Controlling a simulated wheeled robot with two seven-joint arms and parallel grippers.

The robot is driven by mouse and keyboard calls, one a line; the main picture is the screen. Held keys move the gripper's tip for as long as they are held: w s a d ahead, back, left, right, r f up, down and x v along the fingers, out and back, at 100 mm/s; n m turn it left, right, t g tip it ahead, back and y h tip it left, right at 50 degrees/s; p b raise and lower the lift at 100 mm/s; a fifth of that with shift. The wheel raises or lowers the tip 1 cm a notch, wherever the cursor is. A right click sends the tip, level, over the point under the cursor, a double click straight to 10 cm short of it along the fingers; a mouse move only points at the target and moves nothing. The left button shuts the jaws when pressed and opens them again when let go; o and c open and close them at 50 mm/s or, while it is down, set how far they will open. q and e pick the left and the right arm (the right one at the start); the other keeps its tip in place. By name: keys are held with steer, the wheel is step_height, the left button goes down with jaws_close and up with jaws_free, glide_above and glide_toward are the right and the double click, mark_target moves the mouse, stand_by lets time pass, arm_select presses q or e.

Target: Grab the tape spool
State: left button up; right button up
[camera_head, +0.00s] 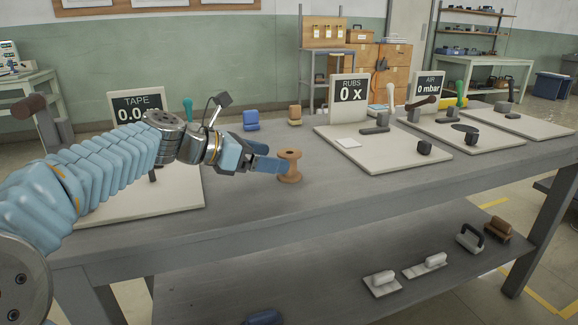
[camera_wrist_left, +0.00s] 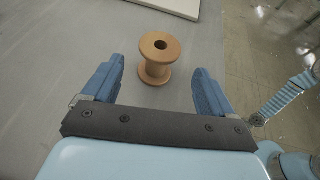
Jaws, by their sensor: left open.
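The tape spool (camera_head: 290,166) is an orange-brown, flanged spool standing upright on the grey table, near its front edge. It also shows in the left wrist view (camera_wrist_left: 157,57), with a dark hole in its top. My left gripper (camera_head: 268,163) is open and empty, reaching in from the left at the spool's side. In the left wrist view the two blue fingers (camera_wrist_left: 158,80) are spread, and the spool stands between and just ahead of their tips. My right gripper is not in the head view.
White boards (camera_head: 383,160) with tools lie on the grey table (camera_head: 250,205) right of the spool; a board under a TAPE sign (camera_head: 136,106) lies left, behind my arm. A blue block (camera_head: 250,121) and a tan block (camera_head: 295,115) stand behind. A lower shelf (camera_head: 330,270) holds several tools.

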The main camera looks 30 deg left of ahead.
mark_target(291, 159)
arm_select(q)
steer(key=x, duration=0.6)
steer(key=shift+w+r, duration=0.1)
steer(key=shift+w, duration=0.2)
steer(key=c, duration=1.1)
